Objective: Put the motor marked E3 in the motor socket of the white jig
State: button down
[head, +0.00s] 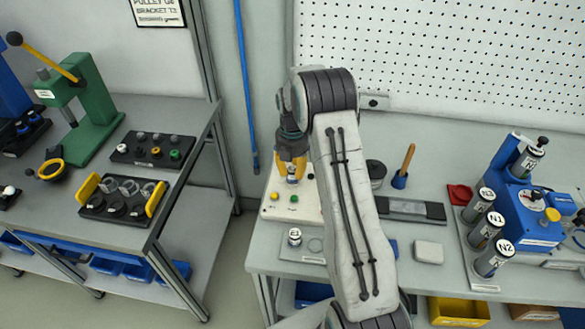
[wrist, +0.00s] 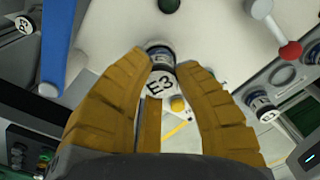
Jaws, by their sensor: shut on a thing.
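My gripper (head: 291,168) is above the white jig (head: 308,212), at its back part. In the wrist view, its yellow fingers (wrist: 160,85) are shut on the motor marked E3 (wrist: 159,86), whose label faces the camera. The motor's lower end (head: 292,180) shows below the fingers in the head view. I cannot tell whether it touches the jig. The jig has a yellow button (head: 274,196) and a green button (head: 294,198) on its front part. The motor socket cannot be made out; my gripper and arm cover part of the jig.
Another motor (head: 295,237), its label seeming to read E1, stands in a grey tray before the jig. A red-tipped lever (wrist: 290,50) shows in the wrist view. Several N-marked motors (head: 486,225) stand at right beside a blue machine (head: 525,215). A separate bench (head: 190,130) is at left.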

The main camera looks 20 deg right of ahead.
jog(key=shift+f, duration=0.15)
jog(key=c, duration=1.1)
grip_release()
jog(key=shift+o, duration=0.2)
